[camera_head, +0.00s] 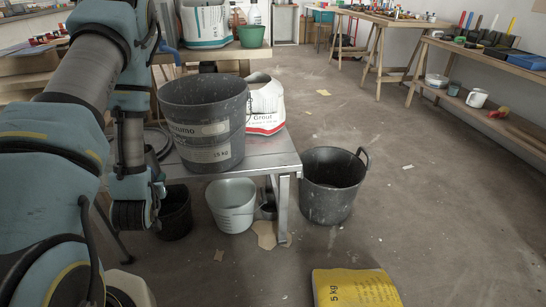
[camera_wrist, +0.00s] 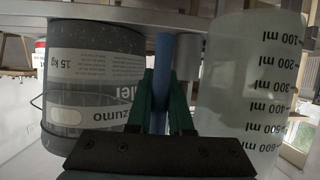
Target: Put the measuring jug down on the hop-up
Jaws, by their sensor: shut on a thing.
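The measuring jug (camera_wrist: 240,100) is translucent white with black ml marks and fills the right of the wrist view, where the scene appears upside down. My gripper (camera_wrist: 163,85) has its green fingers closed around an upright blue bar beside the jug, apparently its handle. The hop-up (camera_head: 272,153) is a grey metal platform; its surface crosses the top of the wrist view (camera_wrist: 110,13). The jug's base is close to that surface; I cannot tell if they touch. In the head view the jug and gripper do not show.
A dark grey bucket (camera_head: 204,120) stands on the hop-up, close to the jug in the wrist view (camera_wrist: 90,85). A grout bag (camera_head: 266,108) is behind it. A black tub (camera_head: 331,190), a pale bucket (camera_head: 232,205) and a yellow bag (camera_head: 355,288) are on the floor.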

